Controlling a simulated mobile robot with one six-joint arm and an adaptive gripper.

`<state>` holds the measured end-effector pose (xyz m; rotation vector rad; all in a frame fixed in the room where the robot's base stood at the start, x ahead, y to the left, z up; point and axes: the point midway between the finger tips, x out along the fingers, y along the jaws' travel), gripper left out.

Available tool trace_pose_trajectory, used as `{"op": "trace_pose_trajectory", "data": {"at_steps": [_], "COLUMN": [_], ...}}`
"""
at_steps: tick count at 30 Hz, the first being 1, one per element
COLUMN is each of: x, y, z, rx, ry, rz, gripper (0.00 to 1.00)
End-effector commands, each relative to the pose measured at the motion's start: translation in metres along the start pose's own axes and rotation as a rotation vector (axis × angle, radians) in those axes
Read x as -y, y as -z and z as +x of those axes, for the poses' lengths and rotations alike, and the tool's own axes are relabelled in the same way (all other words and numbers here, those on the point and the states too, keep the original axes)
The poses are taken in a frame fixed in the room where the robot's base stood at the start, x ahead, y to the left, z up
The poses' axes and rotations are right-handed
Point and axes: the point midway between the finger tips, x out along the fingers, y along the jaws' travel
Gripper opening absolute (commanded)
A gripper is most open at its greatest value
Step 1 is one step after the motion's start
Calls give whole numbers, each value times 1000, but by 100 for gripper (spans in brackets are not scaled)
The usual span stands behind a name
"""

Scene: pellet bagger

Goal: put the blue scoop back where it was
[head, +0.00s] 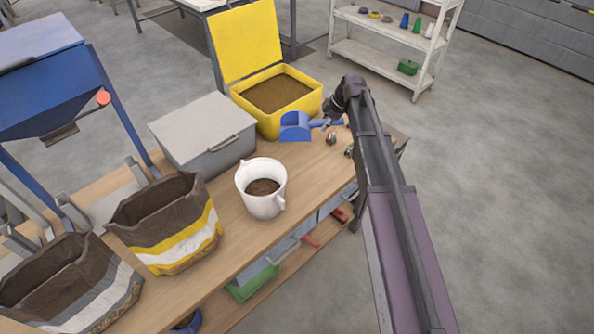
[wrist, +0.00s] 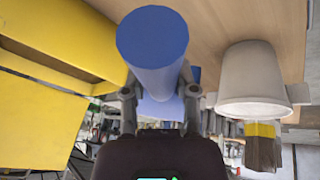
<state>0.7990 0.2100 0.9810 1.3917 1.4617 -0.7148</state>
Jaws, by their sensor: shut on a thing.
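The blue scoop (head: 295,127) is near the bench's right end, just in front of the yellow bin. Its blue handle points right, toward my gripper (head: 330,122). In the wrist view my gripper (wrist: 160,98) is shut on the scoop's handle (wrist: 153,40), whose round end faces the camera. The open yellow bin (head: 268,125) holds brown pellets, and its lid (head: 246,42) stands up. I cannot tell whether the scoop touches the bench.
A white bucket (head: 262,204) with brown contents stands mid-bench. A grey lidded box (head: 203,134) is beside the yellow bin. Two open bags (head: 172,240) stand at the left. Small items (head: 331,138) lie close to the gripper. Bare bench (head: 225,192) shows around the bucket.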

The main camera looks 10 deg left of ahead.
Motion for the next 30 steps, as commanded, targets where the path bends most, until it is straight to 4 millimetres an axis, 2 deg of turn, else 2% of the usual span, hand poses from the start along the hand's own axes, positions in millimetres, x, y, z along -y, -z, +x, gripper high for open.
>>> {"op": "trace_pose_trajectory", "data": {"at_steps": [1, 9, 30], "x": [4, 9, 11], "y": [-7, -21, -26], "z": [15, 40, 48], "rx": [-3, -15, -19], "ry": [-2, -11, -13], "rz": [6, 29, 37], "gripper": [0, 0, 0]}}
